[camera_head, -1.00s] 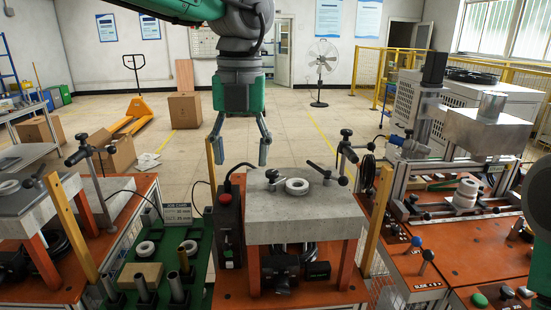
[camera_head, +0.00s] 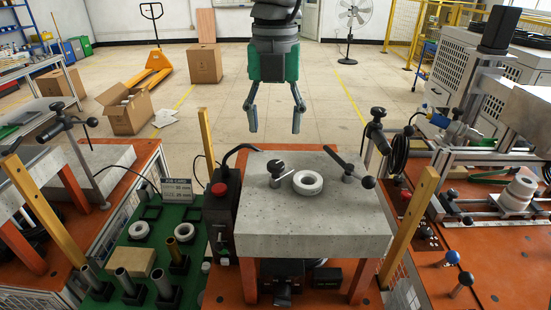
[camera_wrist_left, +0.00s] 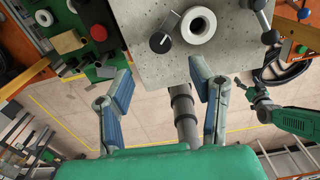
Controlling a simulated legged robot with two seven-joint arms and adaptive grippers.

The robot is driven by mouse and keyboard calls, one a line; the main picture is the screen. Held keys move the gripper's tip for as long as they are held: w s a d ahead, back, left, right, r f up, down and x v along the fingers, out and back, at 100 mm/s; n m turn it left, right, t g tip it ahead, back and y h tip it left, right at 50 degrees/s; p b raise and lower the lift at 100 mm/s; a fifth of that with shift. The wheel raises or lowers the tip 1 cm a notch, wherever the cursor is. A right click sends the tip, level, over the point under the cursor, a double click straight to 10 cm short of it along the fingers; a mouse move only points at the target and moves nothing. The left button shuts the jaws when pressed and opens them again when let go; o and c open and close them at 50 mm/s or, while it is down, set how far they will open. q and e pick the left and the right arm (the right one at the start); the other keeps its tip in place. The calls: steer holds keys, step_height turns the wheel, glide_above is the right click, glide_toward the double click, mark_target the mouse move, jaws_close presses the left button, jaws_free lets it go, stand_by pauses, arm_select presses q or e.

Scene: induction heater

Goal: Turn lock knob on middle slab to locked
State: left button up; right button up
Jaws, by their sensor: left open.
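The middle slab (camera_head: 310,232) is a grey block on orange legs. A black lock knob (camera_head: 276,168) stands on its top, left of a white ring (camera_head: 308,182); it also shows in the wrist view (camera_wrist_left: 160,42). A lever handle with black ball ends (camera_head: 350,172) stands right of the ring. My left gripper (camera_head: 273,128) points down, open and empty, apart from the knob. In the wrist view its two fingers (camera_wrist_left: 162,80) are spread near the slab's edge. My right gripper (camera_wrist_left: 258,98) shows small at the right of the wrist view; its jaws are unclear.
A dark box with a red button (camera_head: 220,190) stands against the slab's left side. A green tray (camera_head: 130,238) with tubes and rings lies further left. A yellow post (camera_head: 408,225) rises at the slab's right.

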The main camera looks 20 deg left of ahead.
mark_target(277, 163)
arm_select(q)
step_height(277, 163, down, 8)
steer(key=shift+w+d+r, duration=0.1)
steer(key=shift+d+r, duration=0.05)
steer(key=shift+r, duration=0.05)
steer(key=shift+w+a+f, duration=0.15)
steer(key=shift+a+f, duration=0.05)
steer(key=shift+f, duration=0.4)
steer(key=shift+d+r, duration=0.1)
steer(key=shift+d, duration=0.05)
jaws_close()
